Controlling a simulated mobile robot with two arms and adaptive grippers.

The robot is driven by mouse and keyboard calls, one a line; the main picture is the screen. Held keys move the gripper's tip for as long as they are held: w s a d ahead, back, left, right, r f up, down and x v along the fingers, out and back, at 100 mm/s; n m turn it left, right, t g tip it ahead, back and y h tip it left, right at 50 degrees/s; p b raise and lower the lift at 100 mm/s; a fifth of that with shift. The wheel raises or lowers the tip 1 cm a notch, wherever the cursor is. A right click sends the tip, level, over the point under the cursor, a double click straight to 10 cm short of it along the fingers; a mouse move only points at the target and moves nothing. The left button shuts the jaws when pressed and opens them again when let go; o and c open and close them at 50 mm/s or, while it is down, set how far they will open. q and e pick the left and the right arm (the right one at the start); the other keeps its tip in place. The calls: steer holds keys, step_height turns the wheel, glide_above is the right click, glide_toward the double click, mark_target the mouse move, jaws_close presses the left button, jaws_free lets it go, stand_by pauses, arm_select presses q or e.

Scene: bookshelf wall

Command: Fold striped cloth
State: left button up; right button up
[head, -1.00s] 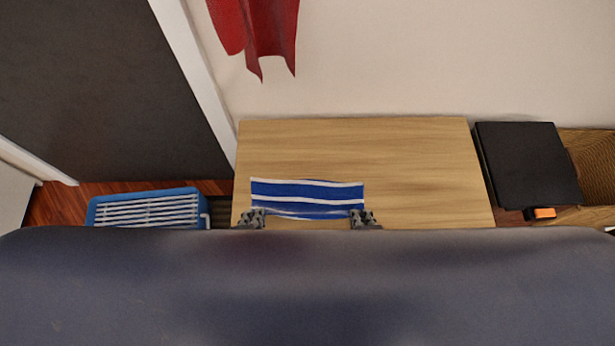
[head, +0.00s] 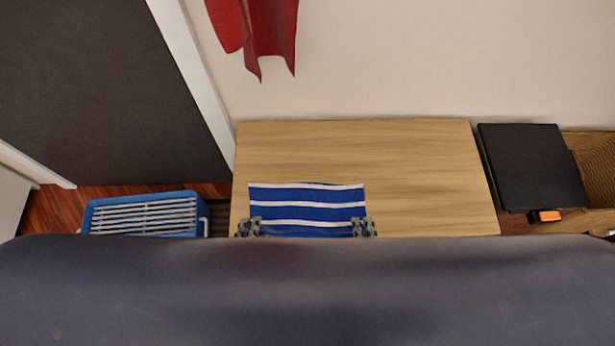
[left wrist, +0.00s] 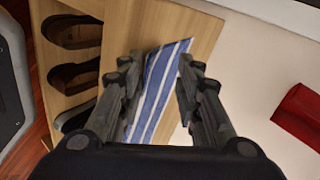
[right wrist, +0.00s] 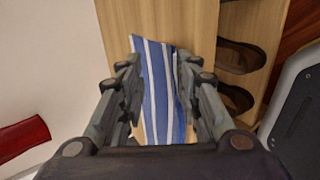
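The blue and white striped cloth (head: 306,206) lies at the near edge of the wooden table, its lower edge cut off by my body. My left gripper (head: 249,228) is at its near left corner and my right gripper (head: 364,228) at its near right corner. In the left wrist view, the cloth (left wrist: 158,85) shows between and beyond the spread fingers of the left gripper (left wrist: 157,72). In the right wrist view, the cloth (right wrist: 158,90) likewise shows between the spread fingers of the right gripper (right wrist: 157,68). Both look open; contact with the cloth is unclear.
The wooden table top (head: 410,170) is clear behind and right of the cloth. Dark shoes (left wrist: 75,76) sit in its side openings. A blue crate (head: 143,214) stands left, a black box (head: 530,168) right. Red fabric (head: 262,35) hangs on the wall.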

steer(key=shift+r, duration=0.1)
